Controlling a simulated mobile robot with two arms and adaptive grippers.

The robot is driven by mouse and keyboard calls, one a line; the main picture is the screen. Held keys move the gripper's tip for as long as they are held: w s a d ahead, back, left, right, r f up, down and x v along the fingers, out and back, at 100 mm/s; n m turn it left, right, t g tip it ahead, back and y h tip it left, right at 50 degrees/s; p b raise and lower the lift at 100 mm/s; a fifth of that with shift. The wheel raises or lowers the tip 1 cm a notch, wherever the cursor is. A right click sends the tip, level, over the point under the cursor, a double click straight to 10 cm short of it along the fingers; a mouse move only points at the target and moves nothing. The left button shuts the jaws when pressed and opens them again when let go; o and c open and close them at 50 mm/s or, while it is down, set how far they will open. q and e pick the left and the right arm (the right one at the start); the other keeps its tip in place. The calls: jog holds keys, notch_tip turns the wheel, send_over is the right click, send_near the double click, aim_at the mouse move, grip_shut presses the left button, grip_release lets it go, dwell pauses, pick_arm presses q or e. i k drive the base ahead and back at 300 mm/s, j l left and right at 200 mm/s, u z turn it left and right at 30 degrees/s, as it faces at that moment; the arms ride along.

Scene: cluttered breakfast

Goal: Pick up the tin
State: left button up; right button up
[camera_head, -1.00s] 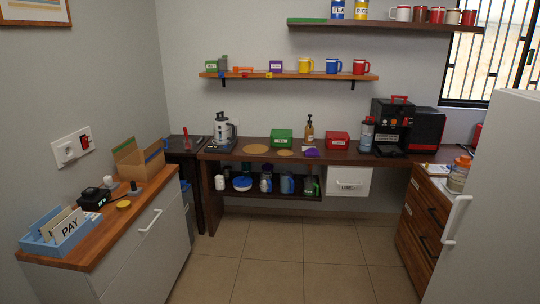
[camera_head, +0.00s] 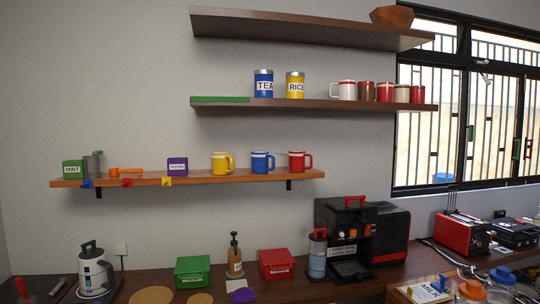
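Several tin-like containers show in the head view. A blue tin labelled TEA (camera_head: 263,84) and a yellow tin labelled RICE (camera_head: 295,85) stand upright side by side on the middle wall shelf. A green box labelled MINT (camera_head: 74,170) and a purple labelled box (camera_head: 177,167) stand on the lower shelf. A green lidded box (camera_head: 193,271) and a red lidded box (camera_head: 276,263) sit on the counter. Which one the task means by the tin, I cannot tell. Neither of my grippers is in view.
Mugs line the middle shelf (camera_head: 350,104) and the lower shelf (camera_head: 120,181). A kettle (camera_head: 95,273), a pump bottle (camera_head: 235,257), a coffee machine (camera_head: 380,234) and a red toaster (camera_head: 462,234) stand on the counter. A barred window is at the right.

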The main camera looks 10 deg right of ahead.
aim_at(263, 79)
jog(key=i+l+u, duration=0.15)
jog(key=i+l, duration=1.4)
